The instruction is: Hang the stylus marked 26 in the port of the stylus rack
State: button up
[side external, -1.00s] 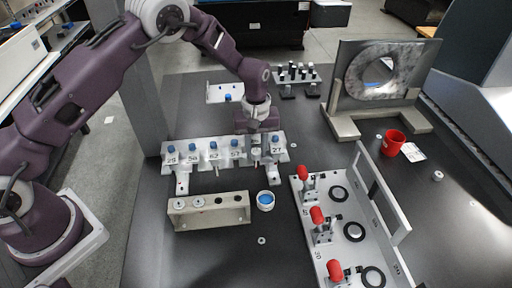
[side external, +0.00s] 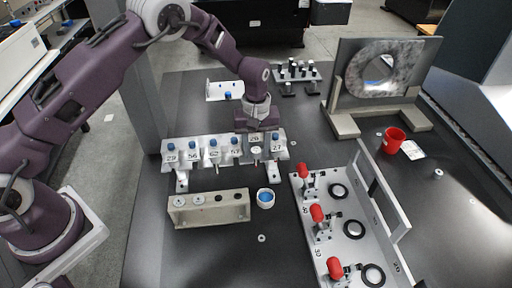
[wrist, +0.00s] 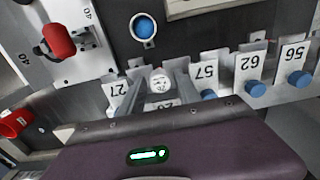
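The stylus rack (side external: 180,165) carries a row of number plates, several with blue knobs behind them. The stylus (wrist: 160,82) shows as a white disc with small dark marks, too small to read surely. It sits at the plate marked 26 (side external: 254,139), between plates 57 and 27, and also shows in the side view (side external: 256,150). My gripper (wrist: 161,77) is just above, with one finger on each side of the disc and slight gaps seeming to show, so it looks open. The stylus shank and its seat in the port are hidden.
A grey block (side external: 210,214) with two white discs and dark holes stands in front of the rack. Beside it is a blue-topped cup (side external: 265,198). A fixture with red clamps (side external: 317,213) stands to the right, and a red cup (side external: 394,141) farther back.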

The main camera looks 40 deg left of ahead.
aim_at(256, 150)
jog(key=shift+o, duration=0.5)
notch_tip(256, 150, up, 7)
jog(key=shift+r, duration=0.1)
